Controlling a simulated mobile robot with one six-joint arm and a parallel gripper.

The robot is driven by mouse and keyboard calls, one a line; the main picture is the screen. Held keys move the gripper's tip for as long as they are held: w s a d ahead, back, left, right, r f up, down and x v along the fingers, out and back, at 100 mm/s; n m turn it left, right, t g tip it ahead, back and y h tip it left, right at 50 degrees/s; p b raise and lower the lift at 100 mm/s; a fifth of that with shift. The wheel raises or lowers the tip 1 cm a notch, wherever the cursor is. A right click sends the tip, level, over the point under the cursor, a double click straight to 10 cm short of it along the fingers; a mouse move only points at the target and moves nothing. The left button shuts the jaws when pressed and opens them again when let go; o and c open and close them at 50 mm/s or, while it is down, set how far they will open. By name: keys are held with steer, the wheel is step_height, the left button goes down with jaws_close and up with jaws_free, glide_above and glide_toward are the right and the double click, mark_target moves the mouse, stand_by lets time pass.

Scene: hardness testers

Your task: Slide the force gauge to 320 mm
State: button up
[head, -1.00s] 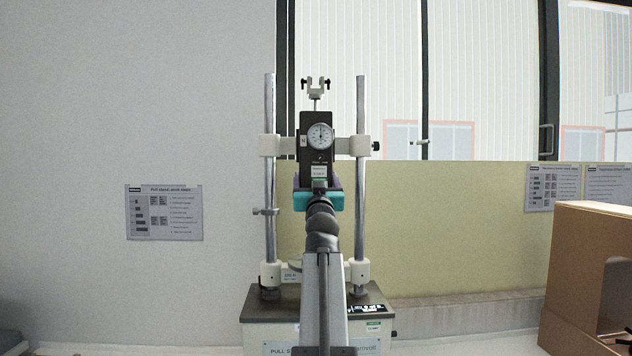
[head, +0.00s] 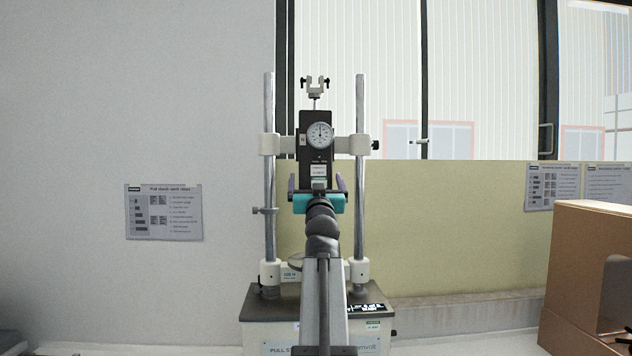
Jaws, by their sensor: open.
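The force gauge (head: 318,150) is a black upright body with a white round dial (head: 320,135) and a small clamp on top (head: 314,84). It sits on a white crosshead (head: 344,146) between two steel columns (head: 268,190); a black knob (head: 375,145) is at the crosshead's right end. My gripper (head: 318,186) is at the gauge's lower end, its jaws spread to either side of the body. My arm hides part of the stand's middle.
A small collar clamp (head: 264,210) is on the left column. A brown open box (head: 585,270) stands at the right. Printed sheets hang on the wall (head: 164,212) and on the right panel (head: 553,187). The space left of the stand is clear.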

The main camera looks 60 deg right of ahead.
steer(key=b+v, duration=0.2)
steer(key=v, duration=1)
steer(key=shift+r, duration=0.1)
stand_by(0.6)
